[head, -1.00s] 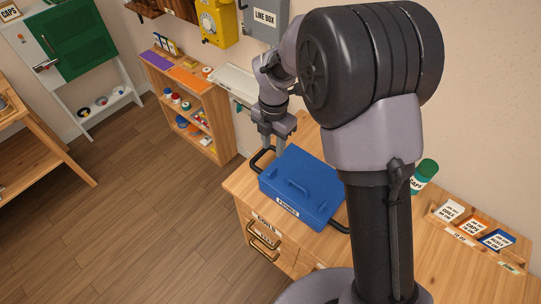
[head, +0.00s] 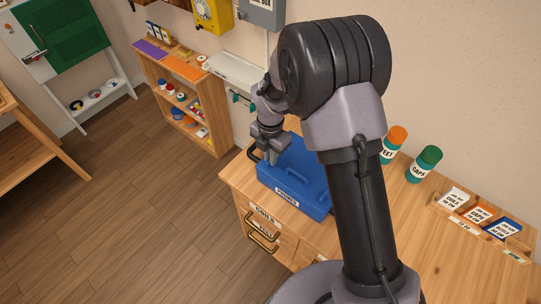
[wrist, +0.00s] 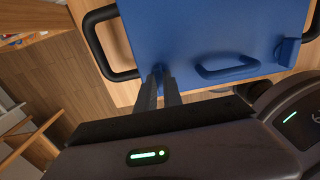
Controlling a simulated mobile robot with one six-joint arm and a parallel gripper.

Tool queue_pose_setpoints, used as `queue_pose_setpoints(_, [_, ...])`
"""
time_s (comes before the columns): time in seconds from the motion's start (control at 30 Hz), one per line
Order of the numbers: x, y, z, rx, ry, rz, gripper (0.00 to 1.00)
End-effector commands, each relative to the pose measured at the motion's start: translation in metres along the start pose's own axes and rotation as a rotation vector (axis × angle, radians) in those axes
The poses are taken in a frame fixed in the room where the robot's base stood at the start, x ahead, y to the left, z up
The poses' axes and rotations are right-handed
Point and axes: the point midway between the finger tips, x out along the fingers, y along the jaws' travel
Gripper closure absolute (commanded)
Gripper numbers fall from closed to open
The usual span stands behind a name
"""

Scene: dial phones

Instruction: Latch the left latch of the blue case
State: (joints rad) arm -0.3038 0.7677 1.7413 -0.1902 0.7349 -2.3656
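The blue case (head: 295,180) lies on the wooden bench with its label facing front and its lid down. In the wrist view its blue top (wrist: 205,30) fills the upper right, with the lid handle (wrist: 228,70). The right latch (wrist: 287,52) is a raised blue block on the lid. My gripper (head: 271,158) is at the case's left end. In the wrist view the fingertips (wrist: 158,78) are close together at the case edge, over the spot of a small blue part, likely the left latch, mostly hidden. Whether they grip it is unclear.
A black side handle (wrist: 98,45) sticks out at the case's left. Orange-capped (head: 394,143) and green-capped (head: 425,163) canisters and a small box tray (head: 480,222) are to the right. A low shelf (head: 185,95) stands behind left. Floor at left is clear.

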Motion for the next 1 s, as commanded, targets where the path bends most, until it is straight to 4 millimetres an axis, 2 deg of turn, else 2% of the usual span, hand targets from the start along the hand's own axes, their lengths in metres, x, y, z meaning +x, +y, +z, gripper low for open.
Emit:
queue_pose_setpoints(0.47, [-0.0006,0.0001,0.0,0.064,0.0,0.0,1.0])
queue_pose_setpoints(1.0, [-0.0003,0.0001,0.0001,0.524,0.0,0.001,1.0])
